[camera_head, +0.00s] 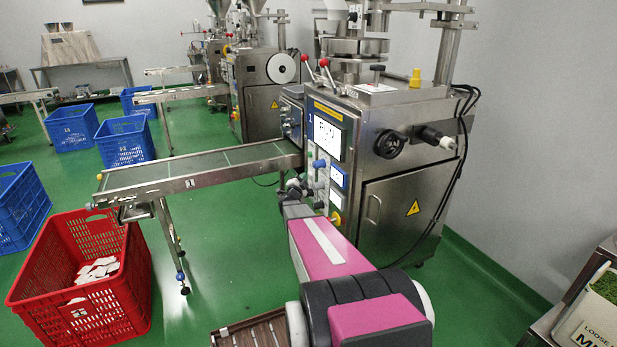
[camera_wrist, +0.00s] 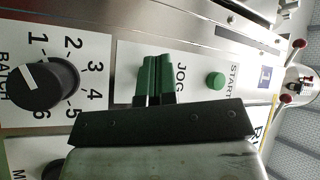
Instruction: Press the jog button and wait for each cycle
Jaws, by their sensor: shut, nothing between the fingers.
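The tea packer (camera_head: 390,190) stands at the right of the head view, with its control panel facing my arm. In the wrist view, the JOG label (camera_wrist: 181,78) is on a white plate beside my gripper (camera_wrist: 156,62). My gripper's two green fingers are shut together with nothing between them, and their tips are over the plate next to that label. The jog button itself is not visible; the fingers may be covering it. I cannot tell whether they touch it. A round green START button (camera_wrist: 215,81) sits to the right, clear of the fingers.
A black BATCH dial (camera_wrist: 43,86) is left of the fingers. A conveyor (camera_head: 195,170) runs left from the machine. A red crate (camera_head: 85,310) holding several white teabags stands at its end. Blue crates (camera_head: 125,140) stand behind. Green floor lies open beneath the conveyor.

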